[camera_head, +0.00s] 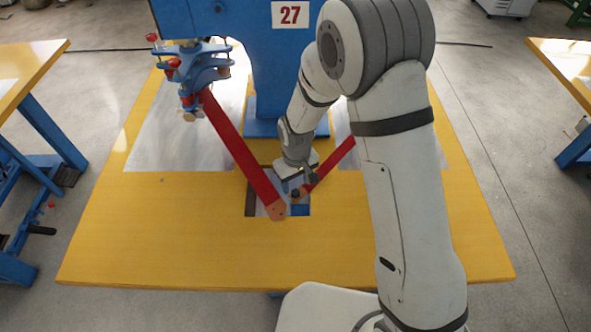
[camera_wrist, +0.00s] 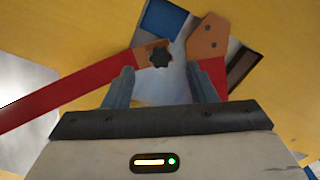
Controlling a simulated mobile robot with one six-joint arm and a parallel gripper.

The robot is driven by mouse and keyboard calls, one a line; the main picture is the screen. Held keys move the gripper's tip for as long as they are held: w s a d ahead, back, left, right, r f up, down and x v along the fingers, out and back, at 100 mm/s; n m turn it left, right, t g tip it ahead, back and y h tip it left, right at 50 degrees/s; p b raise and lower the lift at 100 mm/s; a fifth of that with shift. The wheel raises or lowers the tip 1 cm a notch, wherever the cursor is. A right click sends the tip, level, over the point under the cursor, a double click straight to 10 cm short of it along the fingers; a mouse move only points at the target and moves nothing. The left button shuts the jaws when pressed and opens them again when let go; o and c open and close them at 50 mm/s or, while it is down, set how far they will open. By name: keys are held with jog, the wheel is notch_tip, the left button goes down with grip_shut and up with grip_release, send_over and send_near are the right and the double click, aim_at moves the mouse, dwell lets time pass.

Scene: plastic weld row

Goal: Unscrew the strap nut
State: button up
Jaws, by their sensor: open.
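The strap nut (camera_wrist: 160,57) is a small dark star-shaped knob. It sits on the brown end of a red strap (camera_wrist: 75,88) in the wrist view, and shows as a small dark spot in the head view (camera_head: 296,194). A second red strap (camera_head: 238,150) ends in a brown tip with two dark dots, beside the nut and apart from it. My gripper (camera_wrist: 161,68) is open, its two fingers pointing toward the nut, one on each side in the wrist view. I cannot tell the height gap between fingertips and nut.
A yellow table (camera_head: 180,240) spreads around a recess with grey and blue (camera_head: 300,210) parts. A blue column (camera_head: 245,60) with a "27" sign stands behind. A blue clamp fixture (camera_head: 195,68) with red knobs rises at the left. The table's front is clear.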

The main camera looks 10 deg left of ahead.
aim_at(296, 193)
jog(key=shift+f, duration=2.4)
jog(key=c, duration=1.1)
jog(key=shift+o, duration=0.2)
jog(key=n+b, duration=0.1)
jog(key=n, duration=0.3)
jog(key=shift+f, duration=0.1)
jog(key=n+b, duration=0.1)
jog(key=n, duration=0.4)
jog(key=shift+w+n, duration=0.15)
jog(key=shift+n, duration=0.15)
jog(key=n+b, duration=0.1)
jog(key=n, duration=0.4)
jog(key=shift+b, duration=0.35)
jog(key=n, duration=0.5)
jog(key=shift+w+r+b, duration=0.1)
jog(key=shift+r+b, duration=0.1)
jog(key=shift+b, duration=0.2)
